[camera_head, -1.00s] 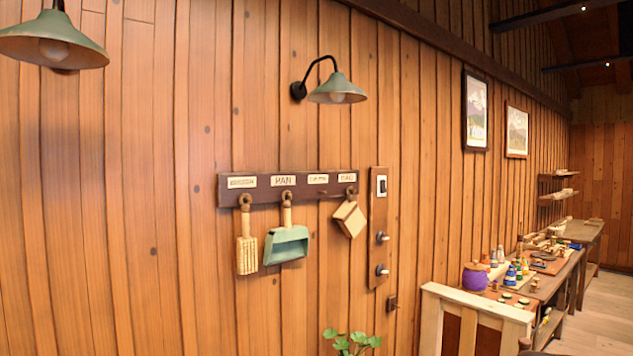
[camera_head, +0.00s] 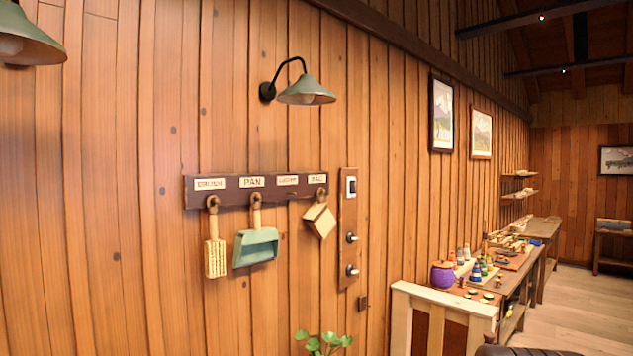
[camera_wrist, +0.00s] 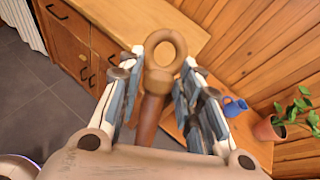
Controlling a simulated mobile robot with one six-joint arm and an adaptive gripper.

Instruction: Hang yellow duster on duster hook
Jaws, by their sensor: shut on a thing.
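My gripper (camera_wrist: 160,95) shows only in the wrist view and is shut on a brown wooden handle (camera_wrist: 150,112) with a ring at its end (camera_wrist: 165,48). The ring stands out beyond the fingertips. The handle looks like the duster's, but no yellow head shows, so I cannot confirm it. In the head view a dark hook rail (camera_head: 234,198) with several labels is on the plank wall. The third label (camera_head: 288,180) is too blurred to read surely; the small duster hook (camera_head: 292,194) below it looks empty.
A switch panel (camera_head: 348,230) is right of the rail. A potted plant (camera_wrist: 270,125) and blue cup (camera_wrist: 234,106) show in the wrist view.

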